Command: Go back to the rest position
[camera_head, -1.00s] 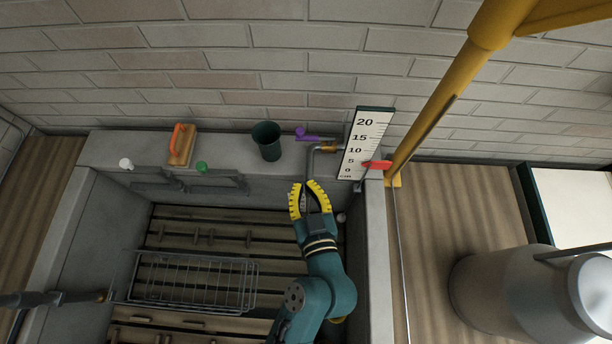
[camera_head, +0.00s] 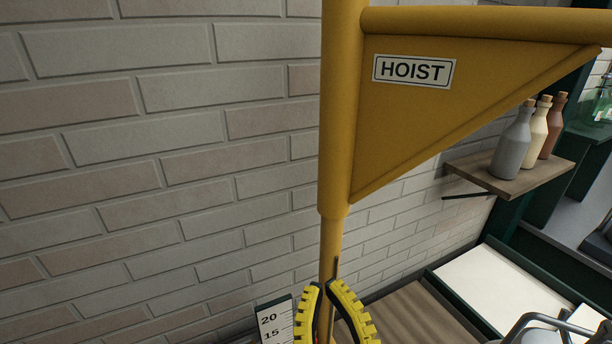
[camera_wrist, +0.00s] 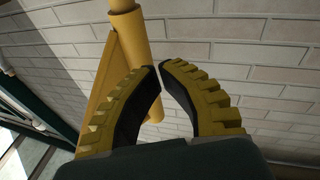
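My gripper (camera_head: 326,287) is at the bottom of the head view, fingers up, in front of the yellow hoist post (camera_head: 334,110). In the wrist view, my gripper (camera_wrist: 159,68) has its two yellow-ribbed, dark-padded fingertips almost together, with nothing between them. The hoist post (camera_wrist: 128,45) stands beyond them to the left. The rest of my arm is out of the head view.
The hoist's triangular arm (camera_head: 430,110) reaches right. A white measuring board (camera_head: 274,323) shows at the bottom. At the right, a wooden shelf (camera_head: 475,172) holds bottles, with a white-topped surface (camera_head: 500,285) below. The brick wall (camera_head: 150,150) fills the left.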

